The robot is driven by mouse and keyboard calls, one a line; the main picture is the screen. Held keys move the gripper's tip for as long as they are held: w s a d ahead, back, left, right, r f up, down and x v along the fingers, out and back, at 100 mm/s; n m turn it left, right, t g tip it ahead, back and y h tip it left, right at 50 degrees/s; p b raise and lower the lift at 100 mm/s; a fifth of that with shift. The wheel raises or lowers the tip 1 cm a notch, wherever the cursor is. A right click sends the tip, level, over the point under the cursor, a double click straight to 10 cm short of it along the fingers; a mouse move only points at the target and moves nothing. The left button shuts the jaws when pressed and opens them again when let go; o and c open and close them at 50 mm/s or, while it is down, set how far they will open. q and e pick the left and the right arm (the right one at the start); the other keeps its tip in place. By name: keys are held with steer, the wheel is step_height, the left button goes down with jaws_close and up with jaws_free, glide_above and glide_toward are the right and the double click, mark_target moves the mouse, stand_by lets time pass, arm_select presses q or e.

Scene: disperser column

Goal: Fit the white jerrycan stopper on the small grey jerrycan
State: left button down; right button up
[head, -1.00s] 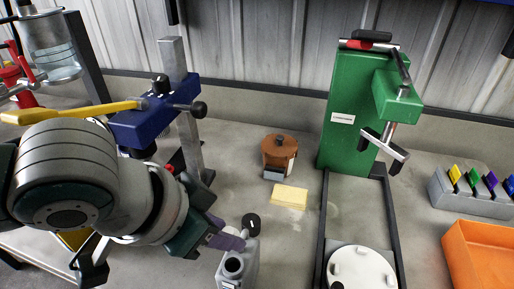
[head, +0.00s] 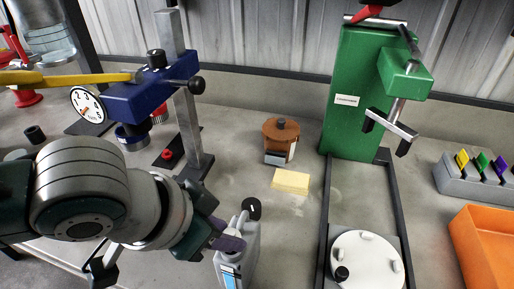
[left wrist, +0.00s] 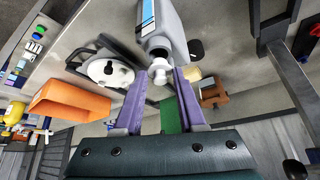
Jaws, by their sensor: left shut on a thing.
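The small grey jerrycan (head: 245,255), with a blue and white label, stands upright at the front of the bench. It also shows at the top of the left wrist view (left wrist: 172,28). My left gripper (head: 229,243), with purple fingers, is at the jerrycan's top and covers its mouth in the head view. In the left wrist view, its fingers are shut on the white jerrycan stopper (left wrist: 159,70), close to the can's neck. The stopper is hidden in the head view. My right gripper is not in view.
A black disc (head: 251,208) is just behind the jerrycan. A yellow block (head: 291,181) and a brown-topped container (head: 281,138) stand further back. A green press (head: 358,95) and white round plate (head: 366,262) are to the right, with an orange bin (head: 485,245) beyond.

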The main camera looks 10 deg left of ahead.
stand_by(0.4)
arm_select(q)
steer(key=shift+p, duration=0.3)
steer(key=shift+p, duration=0.55)
stand_by(0.9)
steer(key=shift+f+b, duration=0.95)
steer(key=shift+f, duration=0.3)
steer(key=shift+c, duration=2.1)
jaws_free()
steer(key=shift+r, duration=0.1)
steer(key=p+v, duration=0.2)
steer(key=v, duration=0.8)
